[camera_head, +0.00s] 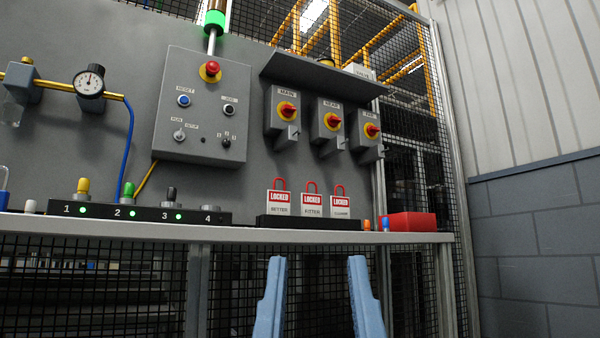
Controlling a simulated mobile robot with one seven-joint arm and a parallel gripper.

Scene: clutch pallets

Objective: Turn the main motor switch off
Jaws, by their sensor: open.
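The main motor switch (287,109) is a red knob on a yellow disc, set in a grey box labelled MAIN. It is the leftmost of three such switch boxes under a dark hood on the grey panel. The exact angle of its knob is too small to tell. My gripper (318,262) shows as two light blue fingers at the bottom centre. They stand wide apart with nothing between them, lower in the picture than the shelf edge and the switch.
A control box (203,140) with a red button is at left. Red LOCKED padlocks (312,198) stand on the shelf (330,237), with a red box (408,225) beside them. A dark hood (320,74) overhangs the switches.

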